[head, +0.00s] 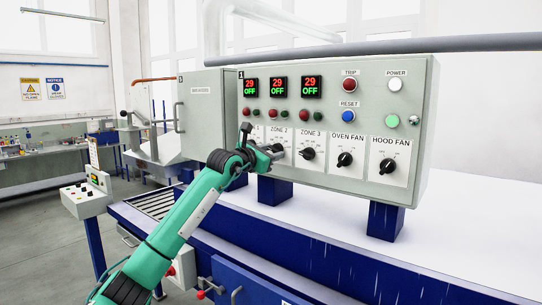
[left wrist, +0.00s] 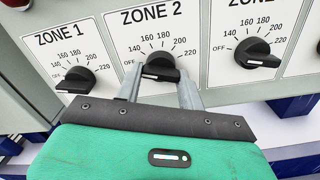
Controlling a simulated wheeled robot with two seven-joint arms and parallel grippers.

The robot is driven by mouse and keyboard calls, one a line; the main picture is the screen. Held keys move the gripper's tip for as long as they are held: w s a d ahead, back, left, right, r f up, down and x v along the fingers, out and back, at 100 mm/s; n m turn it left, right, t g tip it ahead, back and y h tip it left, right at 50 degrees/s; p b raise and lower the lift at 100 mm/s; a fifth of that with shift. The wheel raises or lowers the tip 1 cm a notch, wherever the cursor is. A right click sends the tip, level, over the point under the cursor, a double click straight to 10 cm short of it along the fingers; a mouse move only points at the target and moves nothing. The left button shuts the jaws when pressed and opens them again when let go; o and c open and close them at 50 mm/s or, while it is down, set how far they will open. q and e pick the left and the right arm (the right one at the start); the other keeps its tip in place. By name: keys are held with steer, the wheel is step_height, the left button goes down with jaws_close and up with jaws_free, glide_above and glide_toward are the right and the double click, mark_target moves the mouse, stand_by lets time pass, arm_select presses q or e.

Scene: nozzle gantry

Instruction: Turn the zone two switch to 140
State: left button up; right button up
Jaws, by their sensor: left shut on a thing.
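The zone two switch (left wrist: 160,66) is a black rotary knob on a white plate marked ZONE 2, with OFF at the left and 140 to 220 around the top. Its white-marked end points left, toward OFF. My left gripper (left wrist: 161,80) is shut on this knob, one finger on each side. In the head view my left gripper (head: 273,152) is at the panel and hides most of the zone two knob. My right gripper is not in view.
The zone 1 knob (left wrist: 75,80) and zone 3 knob (left wrist: 257,53) sit close on either side. The grey control panel (head: 220,120) also holds the oven fan knob (head: 345,159) and hood fan knob (head: 386,166). Three displays (head: 279,87) read 29 OFF.

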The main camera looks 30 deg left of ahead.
arm_select(q)
steer(key=shift+a+m+b, duration=0.1)
steer(key=shift+m+b, duration=1.25)
steer(key=shift+m, duration=1.05)
steer(key=o, duration=1)
